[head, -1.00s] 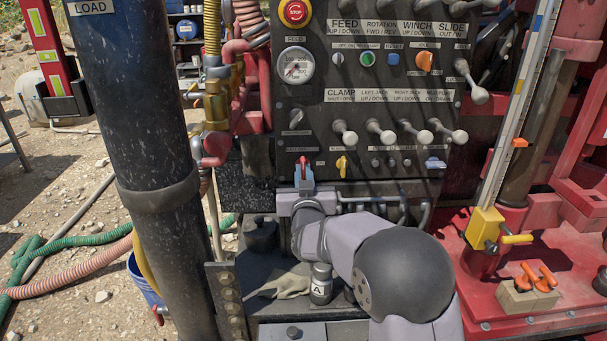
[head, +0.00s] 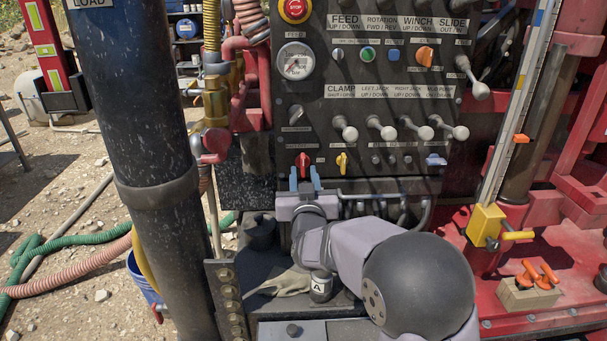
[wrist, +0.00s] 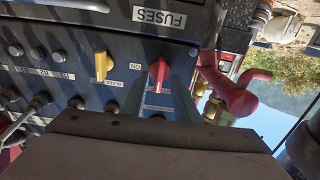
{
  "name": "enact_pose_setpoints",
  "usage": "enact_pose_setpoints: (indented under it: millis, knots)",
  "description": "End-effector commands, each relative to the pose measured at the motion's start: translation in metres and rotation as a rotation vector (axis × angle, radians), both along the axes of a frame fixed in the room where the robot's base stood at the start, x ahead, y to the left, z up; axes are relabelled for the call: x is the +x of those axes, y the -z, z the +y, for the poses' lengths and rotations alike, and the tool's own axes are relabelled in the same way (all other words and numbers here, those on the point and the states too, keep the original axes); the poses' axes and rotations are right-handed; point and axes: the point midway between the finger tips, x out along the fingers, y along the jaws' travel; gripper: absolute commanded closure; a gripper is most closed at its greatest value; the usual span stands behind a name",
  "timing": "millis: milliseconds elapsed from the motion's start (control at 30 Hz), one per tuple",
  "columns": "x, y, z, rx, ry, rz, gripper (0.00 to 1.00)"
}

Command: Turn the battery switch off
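A red rotary switch (head: 303,163) sits low on the left of the black control panel; its own label is too small to read. I take it as the battery switch. In the wrist view the red switch (wrist: 159,72) shows upside down, its grip running roughly up and down in the picture. My gripper (head: 305,180) is open and empty, just below and in front of the switch. In the wrist view its two fingers (wrist: 159,90) lie on either side of the switch in the picture, apart from it.
A yellow switch (head: 342,163) sits right of the red one, with small buttons beyond. Several levers (head: 382,129) stick out above. Red pipework (head: 215,145) is close on the left, and a pipe rail (head: 385,197) runs below the panel.

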Motion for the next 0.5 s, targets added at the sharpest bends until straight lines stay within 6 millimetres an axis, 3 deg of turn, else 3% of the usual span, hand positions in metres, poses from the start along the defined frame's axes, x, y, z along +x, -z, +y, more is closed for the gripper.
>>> enact_pose_setpoints:
  millis: [233,500]
  knots:
    - [-0.032,0.001,0.000,-0.001,-0.001,0.000,0.72]
    - [-0.046,0.001,0.000,-0.001,0.001,0.001,0.72]
